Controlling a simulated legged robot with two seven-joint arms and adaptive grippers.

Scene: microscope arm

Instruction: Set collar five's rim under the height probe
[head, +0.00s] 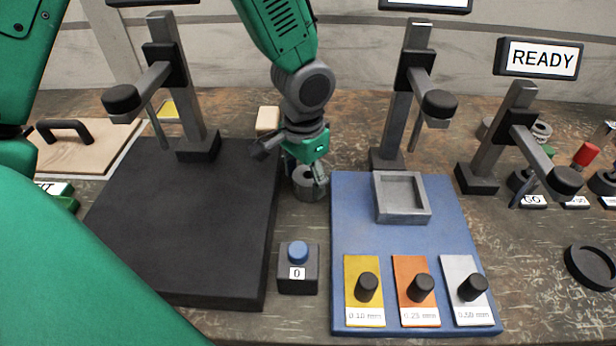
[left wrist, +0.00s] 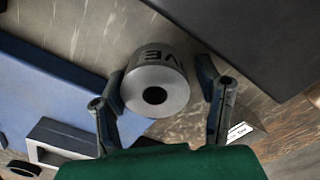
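A grey metal collar (head: 308,186) stands on the wooden bench between the black slab and the blue board. In the left wrist view the collar (left wrist: 157,82) shows a round dark bore and the letters "VE" on its side. My left gripper (head: 307,180) is open, with one finger on each side of the collar; a gap shows at the right finger, and contact at the left one is unclear. Similar probe stands rise behind the black slab (head: 190,230), behind the blue board and under the READY sign; which is the height probe is unclear. My right gripper is out of view.
The blue board (head: 455,225) bears a square grey tray (head: 402,216) and yellow, orange and white knobbed gauge blocks. A blue button box (head: 298,270) stands in front of the collar. The left probe (head: 122,99) overhangs the slab, whose top is bare.

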